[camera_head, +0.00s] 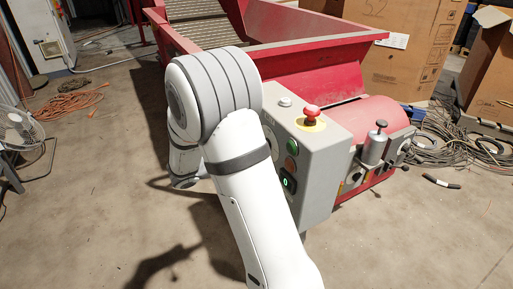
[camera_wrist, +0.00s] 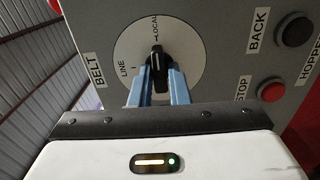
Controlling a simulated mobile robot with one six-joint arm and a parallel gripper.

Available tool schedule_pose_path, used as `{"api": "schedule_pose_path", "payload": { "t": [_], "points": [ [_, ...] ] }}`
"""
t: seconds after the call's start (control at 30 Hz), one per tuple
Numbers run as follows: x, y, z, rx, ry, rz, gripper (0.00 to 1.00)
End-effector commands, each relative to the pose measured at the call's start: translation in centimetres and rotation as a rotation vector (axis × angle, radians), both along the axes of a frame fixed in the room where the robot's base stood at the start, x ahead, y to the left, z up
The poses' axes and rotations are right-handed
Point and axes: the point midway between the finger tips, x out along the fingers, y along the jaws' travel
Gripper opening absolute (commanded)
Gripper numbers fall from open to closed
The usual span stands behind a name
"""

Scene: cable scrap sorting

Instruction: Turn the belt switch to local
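The belt switch is a black knob (camera_wrist: 157,58) on a round white dial (camera_wrist: 187,46), with BELT printed to its left. The dial reads LINE at lower left and LOCAL at the top. The knob stands nearly upright in the wrist view, its white-marked end towards LOCAL. My gripper (camera_wrist: 160,70) has its two blue fingers on either side of the knob, close against it, and looks shut on it.
The box also carries a red mushroom button (camera_head: 311,114) on top, a black BACK button (camera_wrist: 295,30) and a red STOP button (camera_wrist: 271,90). A red hopper (camera_head: 310,60) stands behind it. Cables (camera_head: 465,140) lie at right; a fan (camera_head: 18,135) stands at left.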

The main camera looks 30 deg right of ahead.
Motion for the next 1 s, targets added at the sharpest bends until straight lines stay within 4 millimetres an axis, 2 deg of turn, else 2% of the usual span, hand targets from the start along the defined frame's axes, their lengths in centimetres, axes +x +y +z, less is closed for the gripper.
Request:
{"api": "schedule_pose_path", "payload": {
  "t": [0.03,0.23,0.53,0.9,1.0],
  "points": [
    [0.0,0.0,0.0,0.0,0.0,0.0,0.2],
    [0.0,0.0,0.0,0.0,0.0,0.0,0.35],
    [0.1,0.5,0.1,-0.001,0.001,0.002,0.35],
    [-0.1,6.4,0.2,-0.001,0.001,0.003,0.35],
    [-0.2,7.3,0.1,-0.001,0.001,0.003,0.35]
  ]
}}
